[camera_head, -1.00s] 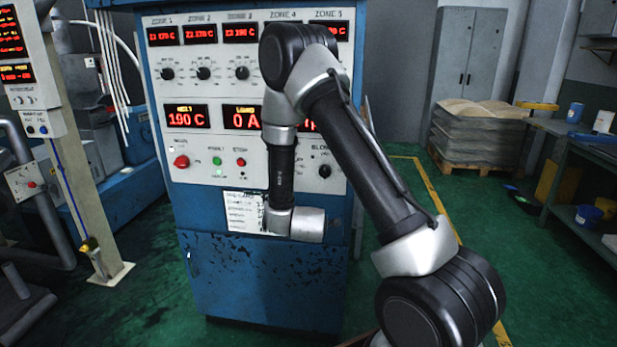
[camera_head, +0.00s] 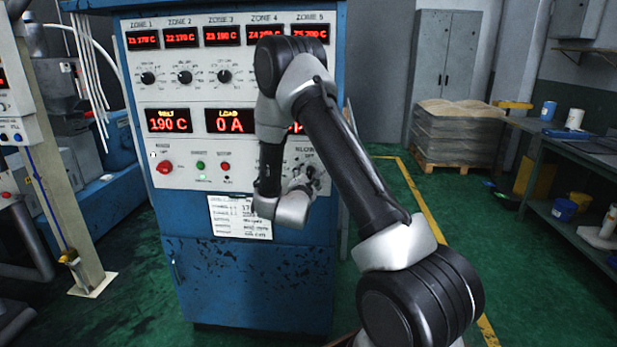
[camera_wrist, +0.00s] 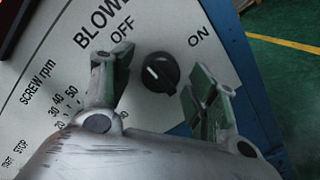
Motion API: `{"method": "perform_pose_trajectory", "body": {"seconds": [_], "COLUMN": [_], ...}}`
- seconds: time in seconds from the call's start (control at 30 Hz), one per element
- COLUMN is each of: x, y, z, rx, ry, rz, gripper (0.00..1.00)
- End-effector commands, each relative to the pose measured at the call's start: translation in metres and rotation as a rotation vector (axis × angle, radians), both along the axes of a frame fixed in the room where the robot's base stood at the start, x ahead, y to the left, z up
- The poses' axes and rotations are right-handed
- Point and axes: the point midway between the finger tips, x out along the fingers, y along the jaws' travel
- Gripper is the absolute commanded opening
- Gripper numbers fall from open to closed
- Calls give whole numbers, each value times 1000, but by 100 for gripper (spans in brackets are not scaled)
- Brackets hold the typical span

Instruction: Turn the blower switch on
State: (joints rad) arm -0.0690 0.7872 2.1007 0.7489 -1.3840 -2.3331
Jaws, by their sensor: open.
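The blower switch (camera_wrist: 160,72) is a black rotary knob with a white pointer line, on the white panel between the printed words OFF and ON. In the wrist view its pointer is turned toward the OFF side. In the head view the switch (camera_head: 311,172) shows at the panel's lower right, partly behind my arm. My gripper (camera_wrist: 160,90) is open, with one finger to the left of the knob and the other to the right. The fingers appear apart from the knob; the exact distance to the panel I cannot tell. In the head view my gripper (camera_head: 300,185) is close to the panel.
The blue control cabinet (camera_head: 250,285) carries several zone knobs, red displays and a red main switch (camera_head: 165,167). A screw rpm dial scale (camera_wrist: 60,100) lies left of the blower switch. A pallet stack (camera_head: 452,135) stands at the back right; green floor is clear between.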

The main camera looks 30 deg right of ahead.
Motion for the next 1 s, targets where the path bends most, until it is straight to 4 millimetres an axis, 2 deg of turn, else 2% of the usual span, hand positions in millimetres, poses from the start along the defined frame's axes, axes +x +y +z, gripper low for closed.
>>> {"method": "perform_pose_trajectory", "body": {"seconds": [0.27,0.53,1.0], "x": [2,2,2], "y": [-2,-2,-2], "z": [0,0,0], "rx": [1,2,85], "ry": [1,0,-54], "rz": [0,0,0], "gripper": [58,13,13]}}
